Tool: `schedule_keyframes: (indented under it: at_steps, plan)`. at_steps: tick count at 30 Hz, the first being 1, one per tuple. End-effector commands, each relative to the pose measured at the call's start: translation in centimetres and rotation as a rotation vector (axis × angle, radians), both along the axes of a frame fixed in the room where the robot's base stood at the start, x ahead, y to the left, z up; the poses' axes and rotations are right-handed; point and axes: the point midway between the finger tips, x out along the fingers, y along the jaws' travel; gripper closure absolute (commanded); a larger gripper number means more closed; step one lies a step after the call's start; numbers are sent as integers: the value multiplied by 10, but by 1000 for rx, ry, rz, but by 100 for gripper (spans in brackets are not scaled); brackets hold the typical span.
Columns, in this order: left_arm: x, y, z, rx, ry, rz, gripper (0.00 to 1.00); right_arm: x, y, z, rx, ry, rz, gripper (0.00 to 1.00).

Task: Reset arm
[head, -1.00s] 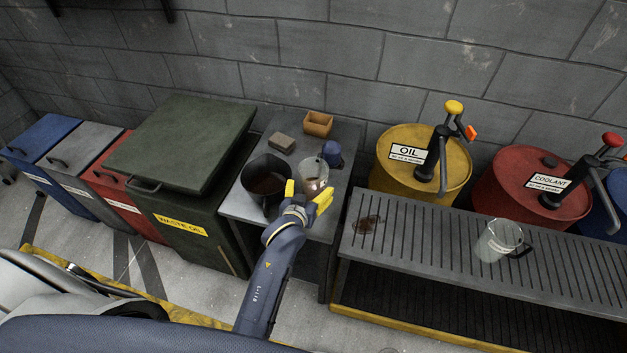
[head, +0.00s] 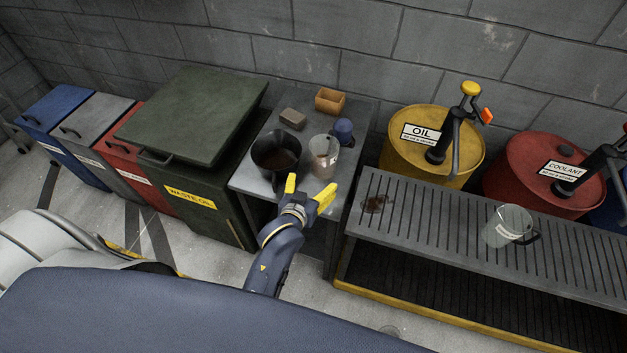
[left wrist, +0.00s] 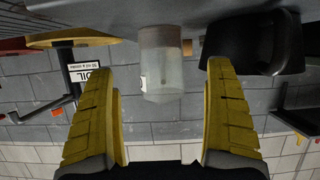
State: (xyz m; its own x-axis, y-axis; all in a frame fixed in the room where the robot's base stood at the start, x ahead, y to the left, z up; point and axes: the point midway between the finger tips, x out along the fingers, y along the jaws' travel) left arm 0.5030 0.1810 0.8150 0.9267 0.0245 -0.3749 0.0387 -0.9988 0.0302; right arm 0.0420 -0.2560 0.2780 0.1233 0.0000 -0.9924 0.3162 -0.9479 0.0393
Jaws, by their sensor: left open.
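My left gripper (head: 308,192) has yellow fingers spread apart with nothing between them. It is at the front edge of the small grey table (head: 247,184), just in front of a clear measuring cup (head: 325,152) with a white label. In the left wrist view the two fingers (left wrist: 163,120) are wide apart, and the clear cup (left wrist: 162,55) shows beyond them, apart from them. A black bucket (head: 264,158) with dark contents stands left of the cup; it also shows in the left wrist view (left wrist: 285,45). My right gripper is not in view.
A brown block (head: 293,119), an orange-brown box (head: 330,100) and a blue item (head: 343,130) stand behind. The green waste oil bin (head: 185,125) is left. Right are the grated bench (head: 440,225), another clear cup (head: 506,225), and oil (head: 428,145) and coolant (head: 548,175) drums.

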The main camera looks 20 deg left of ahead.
Motion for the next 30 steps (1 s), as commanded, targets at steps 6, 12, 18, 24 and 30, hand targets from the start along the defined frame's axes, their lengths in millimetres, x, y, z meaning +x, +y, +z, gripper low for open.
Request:
schedule_keyframes:
  at_steps: [6,12,18,24,30]
  plan:
    - [-5,3,-3,23,17,-4,13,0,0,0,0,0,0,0]
    - [-56,35,-20,238,171,-44,13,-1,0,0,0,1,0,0]
    - [-121,75,-30,499,370,-106,13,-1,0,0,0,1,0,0]
    - [-163,101,-28,659,496,-150,13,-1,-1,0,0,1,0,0]
    - [-195,121,-23,776,590,-186,13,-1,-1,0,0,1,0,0]
